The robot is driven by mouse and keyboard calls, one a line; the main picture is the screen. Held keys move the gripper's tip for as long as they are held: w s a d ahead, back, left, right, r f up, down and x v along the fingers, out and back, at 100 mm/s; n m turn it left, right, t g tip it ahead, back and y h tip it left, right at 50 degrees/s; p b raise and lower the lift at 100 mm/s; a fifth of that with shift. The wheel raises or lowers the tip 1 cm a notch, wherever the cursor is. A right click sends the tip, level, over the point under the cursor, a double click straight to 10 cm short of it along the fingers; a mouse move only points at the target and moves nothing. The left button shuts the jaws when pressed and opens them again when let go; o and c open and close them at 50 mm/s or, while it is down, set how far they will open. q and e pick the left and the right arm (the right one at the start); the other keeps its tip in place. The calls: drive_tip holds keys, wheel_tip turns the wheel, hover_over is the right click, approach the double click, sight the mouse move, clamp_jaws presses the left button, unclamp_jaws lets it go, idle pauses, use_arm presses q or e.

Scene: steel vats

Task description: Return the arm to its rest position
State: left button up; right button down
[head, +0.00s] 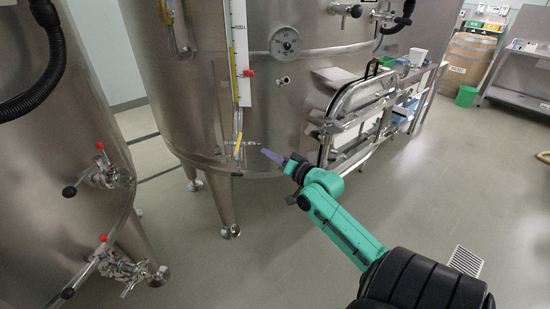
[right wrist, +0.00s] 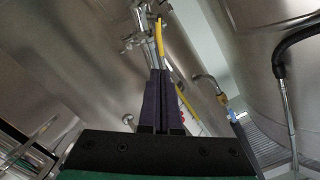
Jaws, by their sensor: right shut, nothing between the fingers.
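My right arm, green with a black sleeve, reaches up and left from the lower right in the head view. My right gripper (head: 271,156) has purple fingers and is in front of the lower wall of the large steel vat (head: 190,90). In the right wrist view its dark purple fingers (right wrist: 158,84) are pressed together with nothing between them. Whether the fingertips touch the vat I cannot tell. My left gripper is in neither view.
A second vat (head: 45,165) with red-knobbed valves (head: 103,175) stands at the left. A steel manway door (head: 355,110) stands out from the vat near my right wrist. Vat legs (head: 222,205) stand on the floor. The floor (head: 440,200) at the right is mostly clear, with a drain grate (head: 466,261).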

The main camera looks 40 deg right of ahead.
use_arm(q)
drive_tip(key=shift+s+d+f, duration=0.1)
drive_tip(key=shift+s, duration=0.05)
use_arm(e)
drive_tip(key=shift+s+d+r, duration=0.1)
drive_tip(key=shift+s+r, duration=0.05)
drive_tip(key=shift+s, duration=0.45)
drive_tip(key=shift+s+d+r, duration=0.1)
drive_tip(key=shift+s+r, duration=0.05)
drive_tip(key=shift+s, duration=0.4)
